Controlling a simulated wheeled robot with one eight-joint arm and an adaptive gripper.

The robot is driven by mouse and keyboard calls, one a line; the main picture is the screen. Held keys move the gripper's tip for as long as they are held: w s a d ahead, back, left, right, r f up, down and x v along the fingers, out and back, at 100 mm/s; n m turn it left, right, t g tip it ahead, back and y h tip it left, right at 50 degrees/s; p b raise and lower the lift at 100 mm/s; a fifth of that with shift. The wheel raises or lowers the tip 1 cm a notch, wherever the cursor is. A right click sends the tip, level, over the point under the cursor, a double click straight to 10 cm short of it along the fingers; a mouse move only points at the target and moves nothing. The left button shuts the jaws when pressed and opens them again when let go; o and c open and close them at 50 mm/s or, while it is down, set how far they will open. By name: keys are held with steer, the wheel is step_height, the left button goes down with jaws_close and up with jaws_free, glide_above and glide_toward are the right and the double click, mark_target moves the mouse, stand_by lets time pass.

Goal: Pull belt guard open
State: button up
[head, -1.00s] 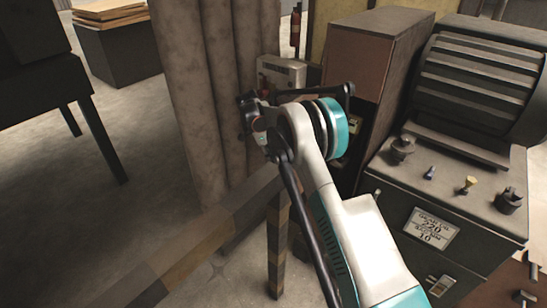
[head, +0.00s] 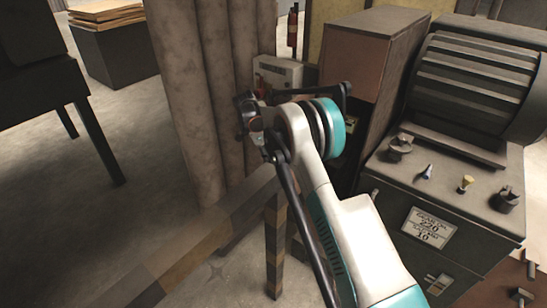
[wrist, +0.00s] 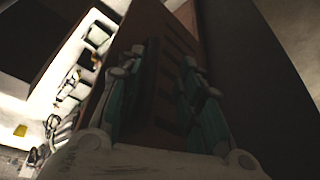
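The belt guard is most likely the tall brown box-like cover (head: 362,62) beside the ribbed motor in the head view; I cannot be sure of this. A brown panel with dark slots (wrist: 178,38) fills the middle of the wrist view. My gripper (wrist: 172,62) shows there with its two teal-padded fingers apart, one on each side of the slotted area. I see nothing clearly clamped between them. Whether the fingertips touch the panel is too dark to tell. In the head view my wrist hides most of the gripper and the lower front of the brown cover.
A striped barrier rail (head: 205,245) crosses below my arm. A thick grey column (head: 195,95) stands left of my wrist. Open floor lies further left.

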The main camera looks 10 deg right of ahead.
steer(key=v, duration=1.1)
steer(key=shift+r, duration=0.4)
steer(key=shift+a, duration=0.1)
